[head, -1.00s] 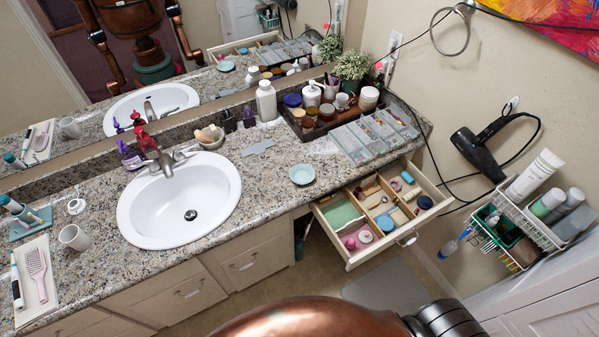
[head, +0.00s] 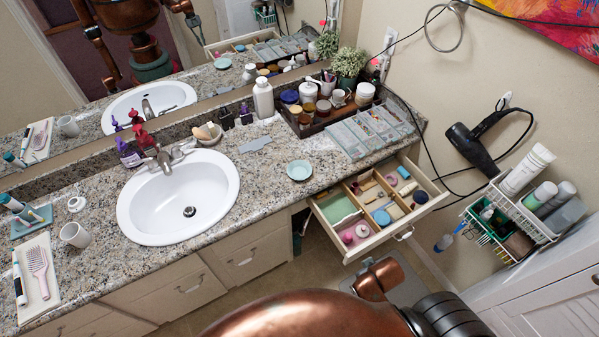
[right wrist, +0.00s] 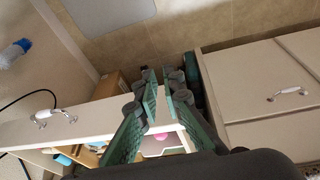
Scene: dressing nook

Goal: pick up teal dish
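The teal dish (head: 299,170) is a small, shallow round dish. It sits on the granite counter (head: 262,190), right of the sink and near the front edge. Nothing touches it in the head view. My right gripper (right wrist: 161,92) shows in the right wrist view. Its two green-padded fingers are apart with nothing between them, over the edge of the open drawer (right wrist: 95,120). The dish is not seen in that view. In the head view a copper link of my arm is at the bottom, and neither gripper is seen directly.
The open drawer (head: 374,249) with small items juts out below and right of the dish. Clear-lidded boxes (head: 352,140) and a dark tray (head: 297,128) of jars stand behind. The white sink (head: 205,180) lies left.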

